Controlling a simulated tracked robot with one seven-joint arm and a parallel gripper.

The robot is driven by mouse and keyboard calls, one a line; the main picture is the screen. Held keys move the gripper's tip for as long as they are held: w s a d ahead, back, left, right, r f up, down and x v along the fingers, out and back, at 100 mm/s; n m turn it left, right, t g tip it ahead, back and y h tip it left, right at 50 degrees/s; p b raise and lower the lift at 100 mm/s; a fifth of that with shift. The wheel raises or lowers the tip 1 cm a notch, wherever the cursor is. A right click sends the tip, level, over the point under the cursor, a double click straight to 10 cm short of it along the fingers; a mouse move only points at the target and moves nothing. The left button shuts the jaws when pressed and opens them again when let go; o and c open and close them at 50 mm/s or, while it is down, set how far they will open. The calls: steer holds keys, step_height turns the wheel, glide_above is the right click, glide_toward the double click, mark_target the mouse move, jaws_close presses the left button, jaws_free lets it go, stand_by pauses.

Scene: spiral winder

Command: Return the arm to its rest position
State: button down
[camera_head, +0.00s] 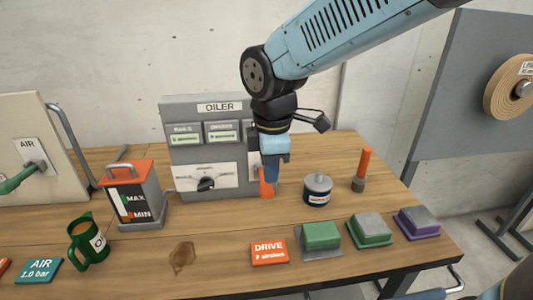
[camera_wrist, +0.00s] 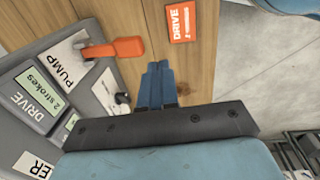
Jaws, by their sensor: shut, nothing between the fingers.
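My gripper (camera_head: 271,180) points down over the table in front of the grey oiler panel (camera_head: 215,148). Its two blue fingers are together and empty, as the wrist view also shows (camera_wrist: 157,70). In the head view the fingers overlap the orange pump lever (camera_head: 266,188). The wrist view shows the lever (camera_wrist: 118,48) to the left of the fingers with a visible gap between them. My arm reaches in from the upper right and bends down at the wrist. The part of the panel behind the gripper is hidden.
A dark blue tin (camera_head: 318,190) and an orange-handled tool (camera_head: 362,170) stand right of my gripper. In front lie the orange DRIVE card (camera_head: 269,252) and several coloured blocks. The orange-topped oil reservoir (camera_head: 130,195) and green jug (camera_head: 88,241) are left. A grey board (camera_head: 470,95) stands right.

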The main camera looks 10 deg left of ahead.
steer(key=shift+d, duration=0.1)
steer(key=s+d+r+m+t, duration=0.1)
steer(key=d+r+m, duration=0.1)
steer(key=d+m, duration=0.5)
steer(key=s+d+r+m+t, duration=0.1)
steer(key=d+r+m+t, duration=0.1)
steer(key=d+m, duration=0.5)
steer(key=s+d+r+m+t, duration=0.1)
steer(key=d+r+m, duration=0.3)
steer(key=d, duration=1.2)
steer(key=m, duration=0.3)
steer(key=shift+d, duration=0.25)
steer(key=shift+r, duration=0.1)
